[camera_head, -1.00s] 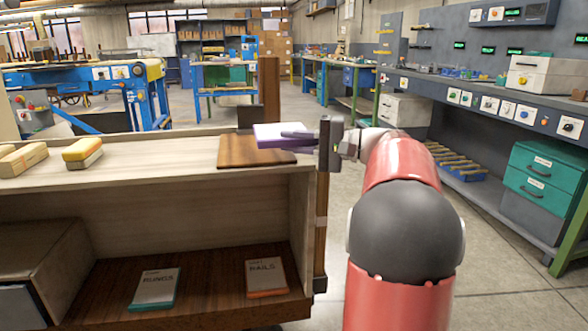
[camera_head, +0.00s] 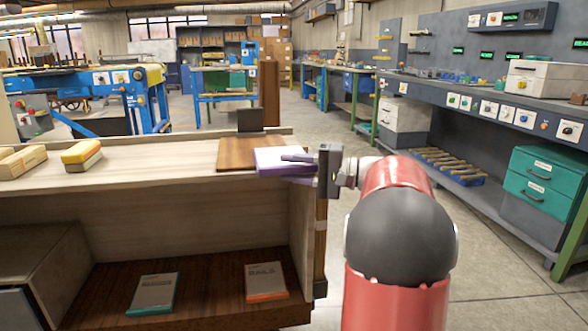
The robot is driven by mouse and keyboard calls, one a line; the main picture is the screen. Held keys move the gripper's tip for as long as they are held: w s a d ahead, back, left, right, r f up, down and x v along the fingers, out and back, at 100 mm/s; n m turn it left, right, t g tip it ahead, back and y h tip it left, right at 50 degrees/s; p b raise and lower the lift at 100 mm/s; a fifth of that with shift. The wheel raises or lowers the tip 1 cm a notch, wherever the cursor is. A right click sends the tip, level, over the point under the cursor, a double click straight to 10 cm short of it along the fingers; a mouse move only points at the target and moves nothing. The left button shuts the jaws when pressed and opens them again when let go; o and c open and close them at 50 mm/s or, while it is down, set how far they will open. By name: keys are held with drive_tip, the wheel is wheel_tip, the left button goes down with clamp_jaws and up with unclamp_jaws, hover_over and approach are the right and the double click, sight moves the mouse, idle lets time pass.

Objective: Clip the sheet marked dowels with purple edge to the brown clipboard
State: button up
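The sheet with the purple edge (camera_head: 272,164) is a thick pale slab at the right end of the pale counter. No dowels mark can be read on it. My gripper (camera_head: 300,158) reaches in from the right, with a dark finger lying across the sheet's top; it appears shut on the sheet's right side. The lower finger is hidden. The brown clipboard (camera_head: 238,153) lies flat on the counter, just behind and left of the sheet, which overlaps its front right corner in the picture. A dark upright plate (camera_head: 250,120) stands at the clipboard's far edge.
On the shelf below lie a teal-edged sheet (camera_head: 153,294) and an orange-edged sheet marked rails (camera_head: 266,282). Yellow-topped blocks (camera_head: 82,155) sit on the counter's left. A dark post (camera_head: 321,235) stands at the counter's right end. The counter's middle is clear.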

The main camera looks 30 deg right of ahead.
drive_tip(key=shift+o, duration=0.5)
drive_tip(key=shift+r, duration=0.15)
drive_tip(key=shift+d+r, duration=0.1)
drive_tip(key=shift+r, duration=0.05)
drive_tip(key=v, duration=1.1)
drive_tip(key=shift+s+d, duration=0.25)
drive_tip(key=shift+s, duration=0.05)
